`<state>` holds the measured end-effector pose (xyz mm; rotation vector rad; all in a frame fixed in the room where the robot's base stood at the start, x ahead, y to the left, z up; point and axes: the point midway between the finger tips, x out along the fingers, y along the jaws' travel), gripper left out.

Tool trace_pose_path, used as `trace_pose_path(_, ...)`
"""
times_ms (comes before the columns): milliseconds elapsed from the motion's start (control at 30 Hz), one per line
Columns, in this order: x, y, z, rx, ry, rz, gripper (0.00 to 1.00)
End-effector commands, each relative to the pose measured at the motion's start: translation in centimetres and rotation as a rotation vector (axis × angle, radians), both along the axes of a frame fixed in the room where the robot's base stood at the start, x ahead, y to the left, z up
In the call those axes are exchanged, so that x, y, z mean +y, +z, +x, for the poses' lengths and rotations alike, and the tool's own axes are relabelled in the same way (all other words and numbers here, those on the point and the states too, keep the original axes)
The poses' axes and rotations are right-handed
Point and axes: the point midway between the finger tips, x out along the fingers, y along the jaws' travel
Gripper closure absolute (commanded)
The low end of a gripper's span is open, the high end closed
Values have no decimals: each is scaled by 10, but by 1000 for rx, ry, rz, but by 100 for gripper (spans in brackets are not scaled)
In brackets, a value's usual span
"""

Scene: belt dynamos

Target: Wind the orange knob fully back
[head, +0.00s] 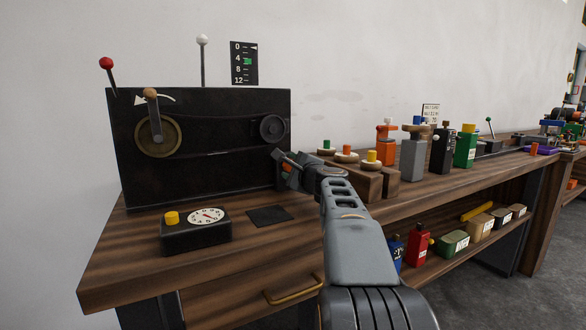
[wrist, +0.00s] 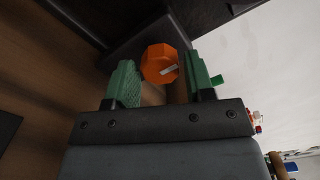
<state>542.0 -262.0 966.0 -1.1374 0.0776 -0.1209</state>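The orange knob (wrist: 160,63) is faceted, with a pale mark on its face, and shows in the wrist view on a dark block. I cannot tell how deep the knob sits between the fingertips.
The machine carries a brass crank wheel (head: 158,137) and a black pulley (head: 270,129). A wall scale (head: 244,63) has a green marker near 4. A dial box (head: 195,232) stands in front. Several coloured devices line the bench to the right. A dark pad (head: 269,216) lies flat nearby.

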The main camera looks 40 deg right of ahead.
Motion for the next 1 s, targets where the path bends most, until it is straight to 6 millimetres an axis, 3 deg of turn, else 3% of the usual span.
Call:
trace_pose_path(167, 0, 0, 0, 0, 0, 1, 35)
trace_pose_path(467, 0, 0, -4, 0, -1, 2, 35)
trace_pose_path(667, 4, 1, -33, -2, -3, 0, 35)
trace_pose_path(1000, 13, 2, -101, -1, -4, 0, 35)
